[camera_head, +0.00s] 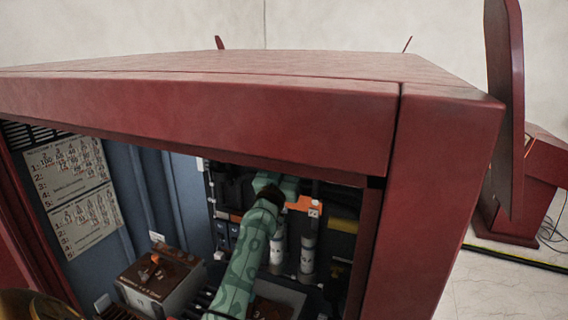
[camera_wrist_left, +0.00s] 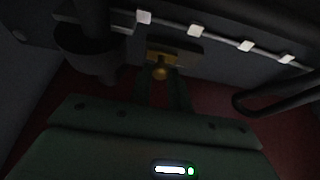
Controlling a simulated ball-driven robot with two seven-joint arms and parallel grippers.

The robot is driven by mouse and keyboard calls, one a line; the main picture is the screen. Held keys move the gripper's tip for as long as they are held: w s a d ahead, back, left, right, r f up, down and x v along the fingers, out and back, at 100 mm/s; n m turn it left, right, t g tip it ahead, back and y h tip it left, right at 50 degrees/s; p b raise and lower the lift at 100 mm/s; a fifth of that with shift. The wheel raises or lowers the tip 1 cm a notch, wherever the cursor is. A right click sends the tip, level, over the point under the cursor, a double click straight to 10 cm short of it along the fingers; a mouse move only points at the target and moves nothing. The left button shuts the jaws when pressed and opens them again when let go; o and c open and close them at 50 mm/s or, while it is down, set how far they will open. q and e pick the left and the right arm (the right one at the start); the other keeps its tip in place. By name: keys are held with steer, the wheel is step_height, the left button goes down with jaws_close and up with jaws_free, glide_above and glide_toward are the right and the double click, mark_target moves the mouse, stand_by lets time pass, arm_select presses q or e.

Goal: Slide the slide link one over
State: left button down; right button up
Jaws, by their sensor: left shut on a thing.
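In the left wrist view, my left gripper (camera_wrist_left: 162,88) has its two dark fingers shut around a small brass-yellow piece with a rounded knob (camera_wrist_left: 160,71). This looks like the slide link. In the head view, my green arm reaches up into the open red cabinet (camera_head: 235,110). The fingertips and the slide link are hidden there behind the arm and in shadow. My right gripper is not in view.
Inside the cabinet, white cylinders (camera_head: 307,255) stand right of my arm. A brown-topped box with an orange handle (camera_head: 153,275) stands to the left. Paper charts (camera_head: 75,190) hang on the left wall. In the wrist view, a dark cylinder (camera_wrist_left: 90,55) and a dark curved rod (camera_wrist_left: 275,103) flank the gripper.

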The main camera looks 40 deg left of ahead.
arm_select(q)
steer(key=c, duration=1.6)
jaws_free()
steer(key=shift+d, duration=0.1)
steer(key=shift+o, duration=1.4)
steer(key=shift+w+d, duration=0.1)
steer(key=shift+d, duration=0.1)
steer(key=b+v, duration=0.1)
steer(key=v, duration=1.5)
steer(key=shift+f, duration=0.1)
